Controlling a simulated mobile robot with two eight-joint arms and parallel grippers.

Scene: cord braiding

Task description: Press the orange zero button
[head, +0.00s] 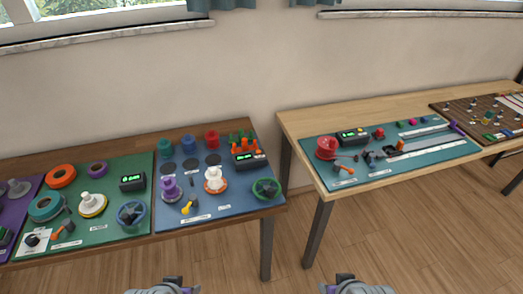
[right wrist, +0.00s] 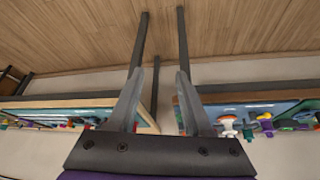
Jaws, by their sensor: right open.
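I cannot single out an orange zero button with certainty. Small dark counter boxes with green digits show in the head view: one on the green mat (head: 132,182), one on the blue mat (head: 250,159) and one on the teal mat (head: 353,137). Small orange parts sit just behind the blue-mat counter. My left gripper (head: 170,287) is only partly visible at the bottom edge, away from the tables; its jaws are unclear. My right gripper (head: 345,286) is also at the bottom edge. In the right wrist view its two fingers (right wrist: 158,78) are apart with nothing between them.
The left table holds mats with spools, discs and a green-rimmed wheel (head: 266,188). The right table (head: 300,125) holds a red spool (head: 327,148), rails and small parts. A brown board (head: 455,110) lies at far right. A gap with bare floor separates the tables.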

